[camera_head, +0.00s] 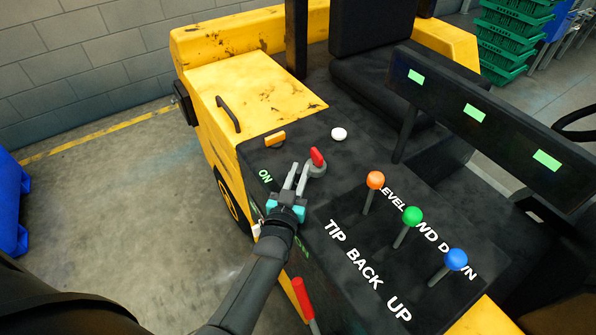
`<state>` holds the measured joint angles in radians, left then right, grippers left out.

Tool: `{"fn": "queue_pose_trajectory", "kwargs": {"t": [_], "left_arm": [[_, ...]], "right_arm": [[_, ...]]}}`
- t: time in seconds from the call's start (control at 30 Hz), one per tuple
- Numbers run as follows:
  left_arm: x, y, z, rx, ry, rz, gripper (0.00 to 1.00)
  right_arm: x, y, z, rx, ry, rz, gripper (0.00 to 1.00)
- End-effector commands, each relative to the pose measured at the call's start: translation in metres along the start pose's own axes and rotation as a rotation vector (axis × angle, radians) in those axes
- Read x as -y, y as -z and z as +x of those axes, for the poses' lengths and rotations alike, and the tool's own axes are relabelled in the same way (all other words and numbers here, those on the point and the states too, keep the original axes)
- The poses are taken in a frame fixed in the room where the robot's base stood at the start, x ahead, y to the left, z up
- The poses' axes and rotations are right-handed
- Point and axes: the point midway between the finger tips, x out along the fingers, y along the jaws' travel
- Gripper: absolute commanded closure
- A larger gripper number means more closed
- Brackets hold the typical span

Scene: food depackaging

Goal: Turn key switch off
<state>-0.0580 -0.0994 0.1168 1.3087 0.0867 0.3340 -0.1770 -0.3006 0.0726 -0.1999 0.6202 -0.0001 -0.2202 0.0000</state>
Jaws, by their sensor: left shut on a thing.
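The key switch (317,157) has a red top on a grey body and stands on the dark top panel of the yellow vehicle. My left gripper (298,172) reaches up from the bottom, with its fingers at the grey lower part of the key switch. It is shut on that part, though the exact contact is hard to make out. Green ON lettering (265,176) is on the panel left of the gripper. More green lettering is partly hidden by my arm. My right gripper is not in view.
Orange (375,180), green (412,216) and blue (456,260) knobbed levers stand right of the gripper. A white knob (339,133) and an orange piece (275,139) are behind it. A red handle (300,297) rises below.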

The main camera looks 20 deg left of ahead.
Motion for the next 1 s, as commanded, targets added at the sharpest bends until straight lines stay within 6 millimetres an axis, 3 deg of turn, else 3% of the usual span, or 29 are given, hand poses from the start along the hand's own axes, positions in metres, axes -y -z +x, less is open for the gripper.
{"fn": "queue_pose_trajectory", "kwargs": {"t": [0.33,0.37,0.6,1.0], "left_arm": [[0.0005,0.0010,0.0006,-0.003,0.002,0.001,1.00],[0.0005,0.0010,0.0006,-0.003,0.002,0.001,0.78],[0.0003,0.0008,0.0004,-0.003,0.001,0.000,0.51],[0.0000,-0.0006,-0.0083,0.001,0.001,0.000,0.51]], "right_arm": [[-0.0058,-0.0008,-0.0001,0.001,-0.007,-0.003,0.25],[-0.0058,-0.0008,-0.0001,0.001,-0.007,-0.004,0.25],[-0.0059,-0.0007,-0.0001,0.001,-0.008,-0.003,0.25],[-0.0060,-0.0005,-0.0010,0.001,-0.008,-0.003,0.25]]}}
